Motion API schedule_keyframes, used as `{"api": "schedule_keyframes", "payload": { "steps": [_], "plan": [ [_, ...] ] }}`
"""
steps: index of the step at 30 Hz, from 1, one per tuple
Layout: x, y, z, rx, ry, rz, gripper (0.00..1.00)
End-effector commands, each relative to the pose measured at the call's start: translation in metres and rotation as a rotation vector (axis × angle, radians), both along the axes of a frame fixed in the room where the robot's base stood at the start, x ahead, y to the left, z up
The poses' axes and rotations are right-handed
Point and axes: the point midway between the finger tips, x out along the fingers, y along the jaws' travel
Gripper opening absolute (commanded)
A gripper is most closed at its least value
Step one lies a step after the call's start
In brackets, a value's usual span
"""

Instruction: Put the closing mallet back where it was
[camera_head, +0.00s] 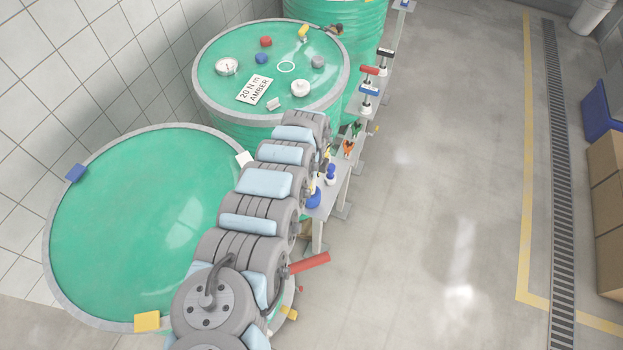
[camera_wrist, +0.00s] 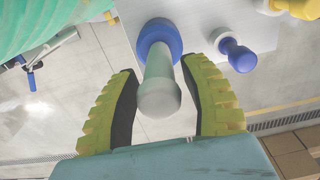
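In the wrist view my gripper (camera_wrist: 159,65) has its two yellow-green fingers on either side of an upright piece with a blue base and a pale grey-green shaft (camera_wrist: 160,85). Narrow gaps show beside the shaft, so the fingers look open around it. Its base seems to stand on the white shelf (camera_wrist: 205,20). I cannot tell whether this piece is the closing mallet. In the head view my arm hides most of my gripper. Mallet-like tools with a red head (camera_head: 370,70), a blue head (camera_head: 369,90) and a black head (camera_head: 385,53) stand farther along the narrow rack (camera_head: 397,20).
A smaller blue-and-white piece (camera_wrist: 236,54) stands close right of my fingers. A red cylinder (camera_head: 310,263) shows beside my arm. Green drums (camera_head: 130,220) line the left; one lid (camera_head: 215,85) carries a gauge, caps and an amber label. Floor (camera_head: 440,200) to the right is clear.

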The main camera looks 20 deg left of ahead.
Motion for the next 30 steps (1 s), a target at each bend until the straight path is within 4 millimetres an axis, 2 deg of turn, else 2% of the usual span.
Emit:
{"api": "schedule_keyframes", "payload": {
  "steps": [11,30],
  "plan": [
    [0.001,0.0,0.018,0.0,-0.001,-0.001,0.45],
    [0.0,0.001,0.086,0.003,-0.001,0.0,0.45]
  ]
}}
